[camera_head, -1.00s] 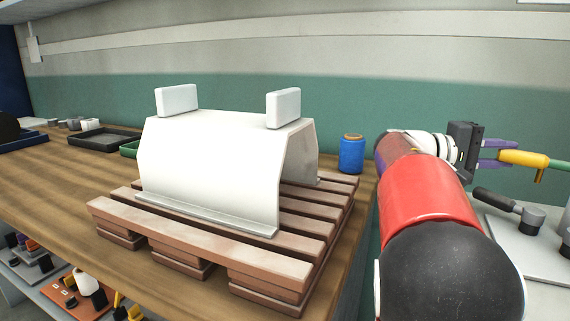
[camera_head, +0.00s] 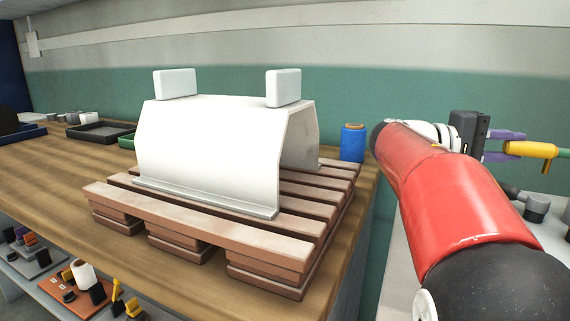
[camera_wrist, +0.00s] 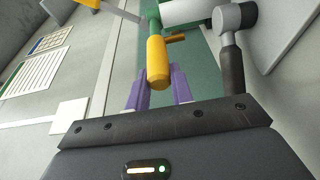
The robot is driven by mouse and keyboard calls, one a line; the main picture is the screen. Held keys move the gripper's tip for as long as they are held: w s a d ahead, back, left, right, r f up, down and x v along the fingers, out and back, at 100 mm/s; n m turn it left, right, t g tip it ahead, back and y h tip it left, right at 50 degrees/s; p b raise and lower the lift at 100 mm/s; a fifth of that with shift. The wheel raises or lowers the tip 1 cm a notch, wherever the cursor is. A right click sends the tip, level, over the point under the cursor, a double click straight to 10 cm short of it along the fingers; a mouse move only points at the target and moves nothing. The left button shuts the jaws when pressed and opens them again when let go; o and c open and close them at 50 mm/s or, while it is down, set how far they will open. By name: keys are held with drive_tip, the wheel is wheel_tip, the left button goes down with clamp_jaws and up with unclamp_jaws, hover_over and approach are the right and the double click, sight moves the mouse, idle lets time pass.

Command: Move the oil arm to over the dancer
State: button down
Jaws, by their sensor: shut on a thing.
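The oil arm shows a yellow handle (camera_head: 530,149) with a green end at the right edge of the head view. In the wrist view its yellow handle (camera_wrist: 158,62) runs up to a green joint. My gripper (camera_head: 513,148) has purple fingers on both sides of the handle and is shut on it. These fingers (camera_wrist: 161,84) also show in the wrist view. A lever with a black handle (camera_wrist: 231,68) and grey head stands to the right of the handle, apart from it. I cannot tell which part is the dancer.
A white bent cover (camera_head: 205,150) sits on a wooden pallet (camera_head: 200,219) on the bench (camera_head: 60,180). A blue spool (camera_head: 353,143) stands behind the pallet. Dark trays (camera_head: 102,132) lie at the back left. My arm fills the right foreground.

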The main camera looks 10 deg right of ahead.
sight(515, 154)
drive_tip(key=shift+s+f, duration=0.1)
drive_tip(key=shift+s+a+f+b, duration=0.1)
drive_tip(key=shift+s+a+b, duration=0.35)
drive_tip(key=shift+s, duration=0.3)
drive_tip(key=shift+s+a+b, duration=0.2)
drive_tip(key=shift+s+b, duration=0.35)
drive_tip(key=shift+s, duration=0.2)
drive_tip(key=shift+s+a, duration=0.15)
drive_tip(key=shift+s, duration=0.25)
drive_tip(key=shift+s+a+b, duration=0.2)
drive_tip(key=shift+s+b, duration=0.9)
drive_tip(key=shift+s, duration=0.95)
